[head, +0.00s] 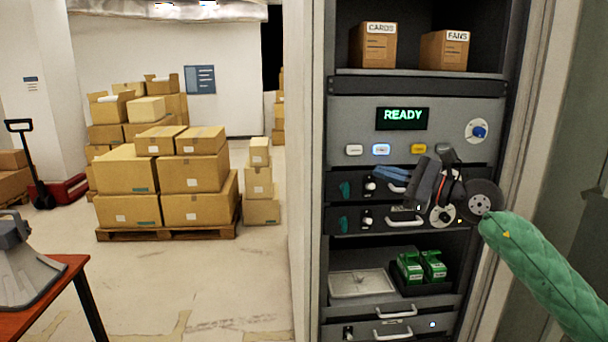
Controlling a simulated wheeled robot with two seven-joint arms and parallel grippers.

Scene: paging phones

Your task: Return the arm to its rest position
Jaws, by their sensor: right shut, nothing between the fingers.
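My right gripper (418,186) reaches in from the right on a green quilted arm (545,275). It is shut and empty, in front of the grey equipment rack (365,127). It covers part of the two drawer units with handles and the right end of the button row. I cannot tell whether it touches the rack. A display (402,118) on the rack reads "READY" in green. Below it are a white button (354,150), a blue-lit button (381,149) and a yellow button (418,149). My left gripper is not in view.
Boxes labelled CARDS (372,46) and FANS (444,51) stand on the top shelf. Green-and-white packs (410,268) and a pale tray (361,284) sit lower. A red table (48,285) holds a grey horn (25,265). Stacked cartons (195,208) stand behind open floor.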

